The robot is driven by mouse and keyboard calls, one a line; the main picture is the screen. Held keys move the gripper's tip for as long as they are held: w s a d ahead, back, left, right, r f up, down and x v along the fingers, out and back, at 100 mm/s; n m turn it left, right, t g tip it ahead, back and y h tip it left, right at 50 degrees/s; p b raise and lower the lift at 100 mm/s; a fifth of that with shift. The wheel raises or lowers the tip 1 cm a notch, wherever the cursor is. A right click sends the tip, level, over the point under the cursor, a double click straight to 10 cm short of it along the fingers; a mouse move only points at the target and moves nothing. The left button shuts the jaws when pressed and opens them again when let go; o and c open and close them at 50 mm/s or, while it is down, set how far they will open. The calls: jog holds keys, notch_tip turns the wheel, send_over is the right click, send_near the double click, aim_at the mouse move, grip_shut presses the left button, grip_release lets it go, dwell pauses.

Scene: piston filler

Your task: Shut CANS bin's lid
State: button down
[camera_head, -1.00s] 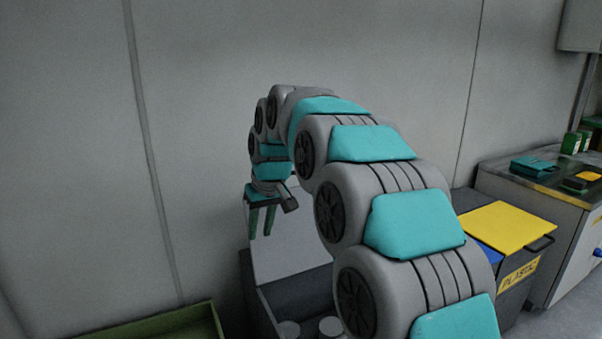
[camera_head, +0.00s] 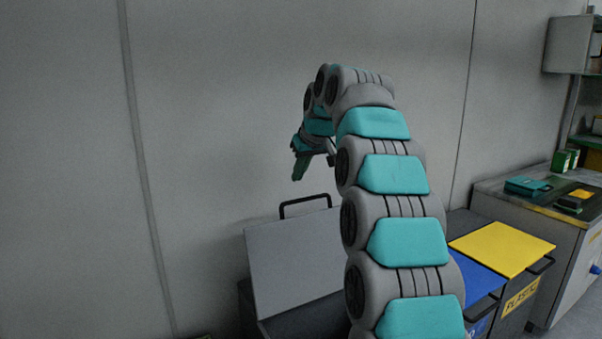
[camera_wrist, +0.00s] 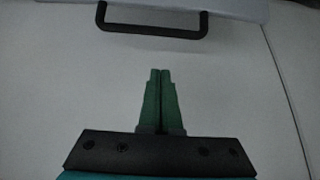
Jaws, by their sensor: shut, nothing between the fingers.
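An open bin (camera_head: 250,300) stands against the wall with its pale grey lid (camera_head: 293,262) raised and leaning back. Its label is out of view, so I cannot read whether it says CANS. The lid's black handle (camera_head: 305,201) is along the top edge; the wrist view shows the handle (camera_wrist: 150,31) too, beside the lid's edge (camera_wrist: 230,8). My gripper (camera_head: 298,178) is above the handle in the head view, its green fingers pointing down. In the wrist view my gripper (camera_wrist: 160,72) has its fingertips together, empty and apart from the handle. My arm hides the lid's right side.
To the right are a blue-lidded bin (camera_head: 478,282) and a yellow-lidded bin (camera_head: 502,247), both shut. Beyond them is a counter (camera_head: 530,205) with small items. The wall (camera_head: 210,140) is close behind the open bin.

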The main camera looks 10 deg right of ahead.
jog(key=x, duration=0.7)
jog(key=shift+s+d+r, duration=0.1)
jog(key=shift+s+d, duration=0.1)
jog(key=shift+s, duration=0.45)
jog(key=shift+s+d+f, duration=0.1)
jog(key=shift+s+d, duration=0.1)
jog(key=shift+s, duration=0.45)
jog(key=shift+s+d+r, duration=0.1)
jog(key=shift+s+d, duration=0.15)
jog(key=shift+s, duration=0.4)
